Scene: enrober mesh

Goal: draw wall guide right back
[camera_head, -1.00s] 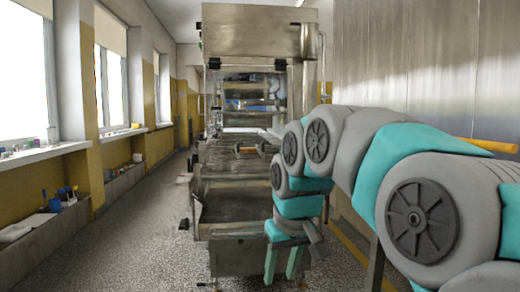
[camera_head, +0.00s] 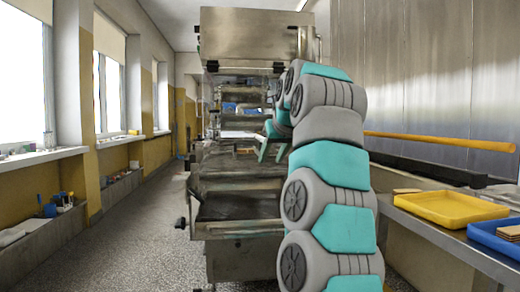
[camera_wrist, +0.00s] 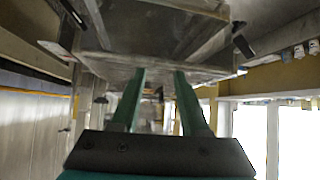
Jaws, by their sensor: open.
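The steel enrober machine (camera_head: 255,35) stands ahead, with its tall hood at the back and a low, dark mesh bed (camera_head: 240,200) in front. My gripper (camera_head: 271,158) is open over the right side of the bed, near the hood's opening. In the wrist view my two teal fingers (camera_wrist: 159,75) are apart with nothing clear between them, pointing toward the steel machine body (camera_wrist: 150,40). I cannot make out the right wall guide for certain; my arm and gripper cover part of the bed's right side.
A steel bench (camera_head: 425,228) at the right carries a yellow tray (camera_head: 450,208) and a blue tray (camera_head: 500,238). A yellow bar (camera_head: 440,141) runs above it. A ledge with small items (camera_head: 55,205) lines the left wall. The floor (camera_head: 145,230) at left is clear.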

